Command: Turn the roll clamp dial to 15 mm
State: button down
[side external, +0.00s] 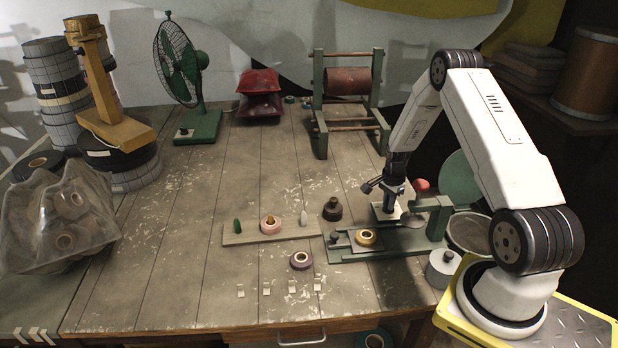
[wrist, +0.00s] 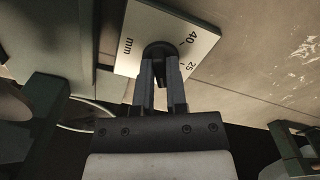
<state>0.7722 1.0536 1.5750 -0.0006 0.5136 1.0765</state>
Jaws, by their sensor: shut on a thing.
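The roll clamp dial is a pale plate (wrist: 203,38) printed with "40", "25" and "mm", with a dark round knob (wrist: 160,50) on it. The "15" mark and any pointer on the knob are hidden or cannot be made out. My gripper (wrist: 161,68) is shut on the knob, with one finger on each side. In the side external view my gripper (side external: 392,203) points down over the dial plate (side external: 378,214), on the green winding fixture (side external: 390,252). The knob is hidden there behind the fingers.
A dark knobbed weight (side external: 332,210) and a wooden strip (side external: 250,237) with a pink roll (side external: 271,224) stand further left. A purple roll (side external: 301,260) lies in front.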

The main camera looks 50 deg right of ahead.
jog(key=c, duration=0.7)
grip_release()
jog(key=shift+o, duration=0.2)
jog(key=shift+r, duration=0.15)
jog(key=shift+r, duration=3.75)
